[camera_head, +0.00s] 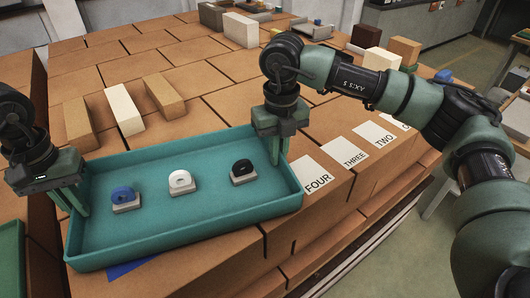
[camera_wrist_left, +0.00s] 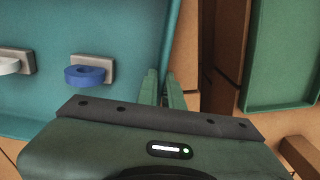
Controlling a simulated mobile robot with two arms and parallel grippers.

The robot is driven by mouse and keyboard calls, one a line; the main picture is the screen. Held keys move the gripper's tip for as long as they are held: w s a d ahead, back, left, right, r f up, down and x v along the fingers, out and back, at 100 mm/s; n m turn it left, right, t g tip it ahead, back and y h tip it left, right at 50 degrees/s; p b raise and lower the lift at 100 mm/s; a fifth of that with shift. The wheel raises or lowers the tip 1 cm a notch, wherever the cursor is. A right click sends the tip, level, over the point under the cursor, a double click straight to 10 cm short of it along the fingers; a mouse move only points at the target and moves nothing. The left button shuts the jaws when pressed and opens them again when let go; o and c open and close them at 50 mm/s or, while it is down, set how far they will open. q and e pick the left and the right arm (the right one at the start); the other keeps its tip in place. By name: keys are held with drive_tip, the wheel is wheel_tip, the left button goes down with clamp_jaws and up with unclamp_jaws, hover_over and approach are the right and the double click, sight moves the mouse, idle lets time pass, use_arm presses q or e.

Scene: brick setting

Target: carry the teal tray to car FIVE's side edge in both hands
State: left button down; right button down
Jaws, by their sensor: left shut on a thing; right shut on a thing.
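The teal tray (camera_head: 225,208) is in the front of the head view, over the brick surface; I cannot tell whether it touches the bricks. It holds a blue ring piece (camera_head: 122,195), a white ring piece (camera_head: 181,180) and a black ring piece (camera_head: 242,168), each on a small grey base. My left gripper (camera_head: 77,200) is shut on the tray's left wall; its fingers (camera_wrist_left: 165,90) straddle that wall in the left wrist view. My right gripper (camera_head: 279,150) is shut on the tray's wall at the far right. No label FIVE is visible.
White cards marked FOUR (camera_head: 318,177), THREE (camera_head: 344,153) and TWO (camera_head: 375,133) lie along the right brick edge. A blue patch (camera_head: 127,267) shows below the tray's front. Loose blocks (camera_head: 124,108) stand behind it. Another green tray (camera_wrist_left: 287,55) lies left of the bricks.

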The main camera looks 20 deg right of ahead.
use_arm(q)
drive_tip(key=shift+f, duration=0.4)
use_arm(e)
drive_tip(key=shift+f, duration=0.45)
use_arm(q)
drive_tip(key=c, duration=2)
unclamp_jaws()
drive_tip(key=shift+f+b, duration=0.15)
drive_tip(key=shift+b, duration=0.2)
use_arm(e)
drive_tip(key=c, duration=2)
unclamp_jaws()
drive_tip(key=shift+f, duration=0.15)
use_arm(q)
drive_tip(key=o, duration=0.4)
use_arm(e)
drive_tip(key=o, duration=0.4)
use_arm(q)
drive_tip(key=shift+o, duration=0.2)
use_arm(e)
drive_tip(key=shift+o, duration=0.2)
use_arm(q)
drive_tip(key=shift+r, duration=0.25)
use_arm(e)
drive_tip(key=shift+r, duration=0.4)
wheel_tip(320, 180, up, 12)
drive_tip(key=shift+f, duration=0.25)
use_arm(q)
wheel_tip(320, 180, up, 12)
drive_tip(key=shift+f, duration=0.15)
